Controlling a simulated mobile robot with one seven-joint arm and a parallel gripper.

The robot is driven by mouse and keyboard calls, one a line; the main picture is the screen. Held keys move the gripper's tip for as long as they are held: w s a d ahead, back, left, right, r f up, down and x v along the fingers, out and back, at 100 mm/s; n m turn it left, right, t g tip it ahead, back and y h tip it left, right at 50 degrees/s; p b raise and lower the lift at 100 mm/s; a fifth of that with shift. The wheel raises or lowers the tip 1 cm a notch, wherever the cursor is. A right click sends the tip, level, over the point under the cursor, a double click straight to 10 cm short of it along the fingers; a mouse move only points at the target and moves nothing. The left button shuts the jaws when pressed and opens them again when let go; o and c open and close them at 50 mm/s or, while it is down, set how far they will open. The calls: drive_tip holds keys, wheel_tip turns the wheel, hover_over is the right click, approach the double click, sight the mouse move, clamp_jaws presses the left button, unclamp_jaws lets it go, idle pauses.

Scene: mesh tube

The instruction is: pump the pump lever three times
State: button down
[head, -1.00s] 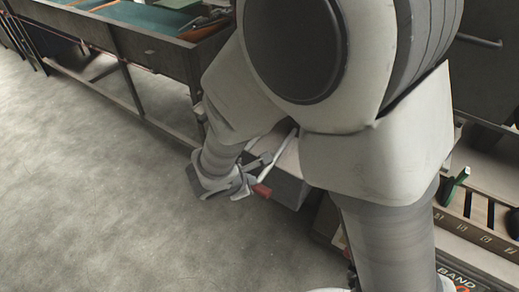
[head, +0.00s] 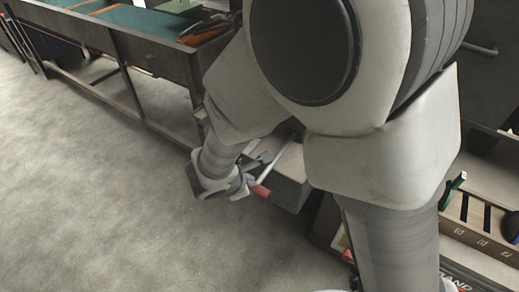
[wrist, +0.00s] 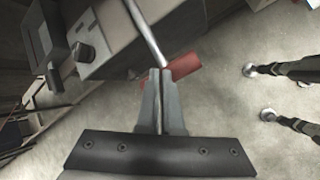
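The pump lever is a thin metal rod with a red grip (head: 261,191) at its end. It slopes down from a grey box-shaped body (head: 291,182) below my arm in the head view. In the wrist view the rod (wrist: 146,32) comes down from the top to the red grip (wrist: 186,67), which lies crosswise at the fingertips. My gripper (wrist: 161,72) has its fingers close together, with only a thin gap. The fingertips overlap the red grip in the picture and hide its middle. I cannot tell whether they touch it. My gripper (head: 257,166) is small and partly hidden in the head view.
A long dark workbench (head: 155,52) runs along the upper left. Open grey floor (head: 110,175) lies left and below. A slatted rack with a green-handled tool (head: 452,190) is at the right. Dark rods with round metal ends (wrist: 249,70) show at the wrist view's right.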

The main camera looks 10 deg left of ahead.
wheel_tip(320, 180, up, 8)
drive_tip(key=w+p, duration=0.1)
drive_tip(key=p, duration=0.4)
drive_tip(key=shift+w+d+f, duration=0.2)
drive_tip(key=shift+w+d, duration=0.05)
drive_tip(key=shift+d, duration=0.15)
idle(0.4)
drive_tip(key=r+p, duration=0.2)
drive_tip(key=r, duration=0.1)
drive_tip(key=r+p, duration=0.2)
drive_tip(key=shift+w+d, duration=0.15)
drive_tip(key=shift+w, duration=0.2)
idle(0.7)
